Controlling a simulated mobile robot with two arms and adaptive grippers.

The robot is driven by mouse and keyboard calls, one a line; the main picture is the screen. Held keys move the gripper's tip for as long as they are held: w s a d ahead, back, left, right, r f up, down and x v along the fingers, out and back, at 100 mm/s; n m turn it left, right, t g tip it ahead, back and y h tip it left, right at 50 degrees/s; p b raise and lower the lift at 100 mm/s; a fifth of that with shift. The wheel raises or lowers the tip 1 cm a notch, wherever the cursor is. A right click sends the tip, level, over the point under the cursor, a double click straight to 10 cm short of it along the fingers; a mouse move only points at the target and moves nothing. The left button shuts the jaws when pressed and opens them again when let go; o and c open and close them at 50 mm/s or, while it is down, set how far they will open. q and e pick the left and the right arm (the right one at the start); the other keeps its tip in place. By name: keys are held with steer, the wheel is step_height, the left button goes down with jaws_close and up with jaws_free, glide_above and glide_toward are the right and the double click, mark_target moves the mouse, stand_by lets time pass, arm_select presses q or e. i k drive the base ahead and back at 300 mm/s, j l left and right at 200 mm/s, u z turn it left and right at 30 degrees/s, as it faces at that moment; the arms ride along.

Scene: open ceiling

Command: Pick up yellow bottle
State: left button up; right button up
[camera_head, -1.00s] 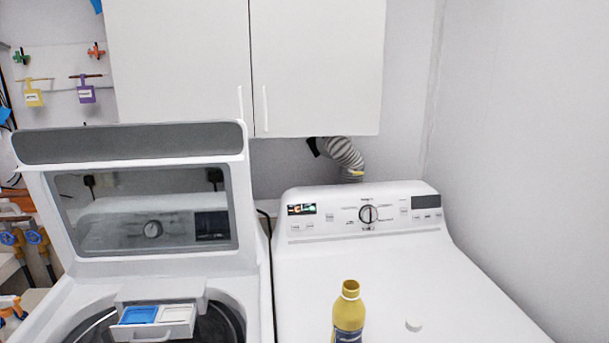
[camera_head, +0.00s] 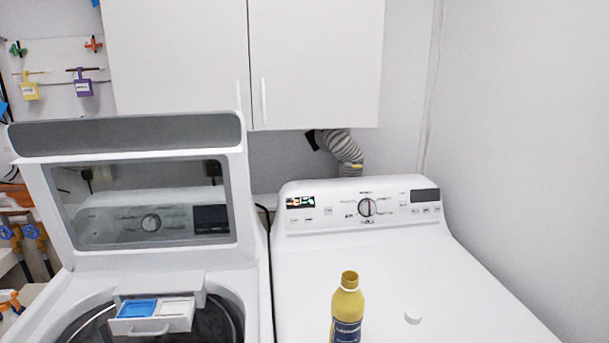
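The yellow bottle (camera_head: 347,303) stands upright on the white top of the right-hand machine (camera_head: 450,290), near the bottom edge of the head view. Its mouth is open with no cap on it, and a dark blue label shows on its lower front. Its base is cut off by the frame. Neither of my grippers shows in the head view.
On the left stands a washer with its lid (camera_head: 130,138) raised and a drawer (camera_head: 152,318) with blue and white compartments pulled out. White cabinets (camera_head: 315,65) hang above. A wall (camera_head: 520,150) bounds the right side. The machine top around the bottle is mostly clear.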

mark_target(348, 302)
steer(key=i+u, duration=0.15)
steer(key=u, duration=0.25)
steer(key=i+l+u, duration=0.1)
steer(key=u, duration=0.35)
steer(key=i+l+u, duration=0.1)
steer(key=u, duration=0.3)
steer(key=l+z, duration=0.1)
steer(key=z, duration=1.4)
